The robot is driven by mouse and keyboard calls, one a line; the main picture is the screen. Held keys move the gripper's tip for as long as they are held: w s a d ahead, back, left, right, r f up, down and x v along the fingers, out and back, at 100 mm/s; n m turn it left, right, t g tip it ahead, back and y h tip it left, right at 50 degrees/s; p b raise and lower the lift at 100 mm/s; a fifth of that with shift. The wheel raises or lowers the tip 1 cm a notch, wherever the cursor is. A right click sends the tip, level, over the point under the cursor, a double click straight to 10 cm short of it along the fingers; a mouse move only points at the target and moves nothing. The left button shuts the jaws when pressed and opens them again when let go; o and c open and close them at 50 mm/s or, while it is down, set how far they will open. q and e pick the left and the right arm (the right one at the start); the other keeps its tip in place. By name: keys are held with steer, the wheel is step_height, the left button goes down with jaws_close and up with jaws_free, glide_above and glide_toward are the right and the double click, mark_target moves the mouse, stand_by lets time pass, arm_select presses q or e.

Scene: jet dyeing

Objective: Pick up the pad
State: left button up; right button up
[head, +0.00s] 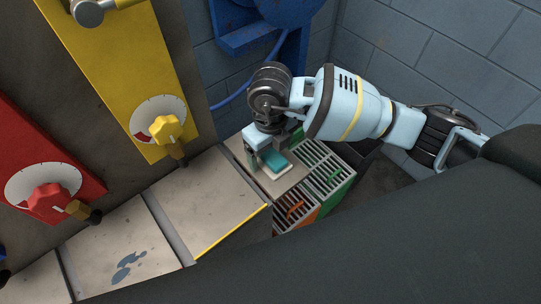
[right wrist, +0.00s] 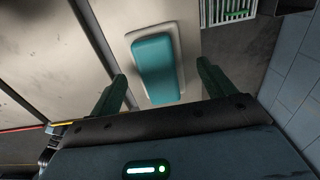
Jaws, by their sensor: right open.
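The pad is a teal block (head: 274,163) lying in a shallow pale tray (head: 261,169) on a beige top beside the worktop. In the right wrist view the teal pad (right wrist: 155,68) sits in the tray, whose rim (right wrist: 133,36) shows around it. My right gripper (head: 268,157) is over the pad, with its fingers apart. In the right wrist view the two dark green fingers of the gripper (right wrist: 162,92) stand on either side of the pad, with nothing between them held. My left gripper is not in view.
Slatted crates, one green (head: 334,178) and one orange (head: 297,208), stand right of the pad. A yellow panel (head: 110,60) and a red panel (head: 35,165) with dials rise at the left. The worktop (head: 205,200) has a blue stain (head: 128,266). A block wall closes the back.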

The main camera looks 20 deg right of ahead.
steer(key=shift+f, duration=0.7)
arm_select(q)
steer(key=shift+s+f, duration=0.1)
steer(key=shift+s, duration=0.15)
arm_select(e)
steer(key=c, duration=1.1)
steer(key=shift+r, duration=0.15)
steer(key=shift+r, duration=0.5)
step_height(320, 180, up, 2)
steer(key=shift+r, duration=0.1)
steer(key=s+a, duration=0.2)
steer(key=s, duration=0.3)
steer(key=s+a+r, duration=0.1)
steer(key=s+a, duration=0.1)
steer(key=s, duration=0.3)
steer(key=s+a, duration=0.1)
steer(key=s, duration=0.4)
steer(key=shift+a+r, duration=0.3)
steer(key=shift+a, duration=0.1)
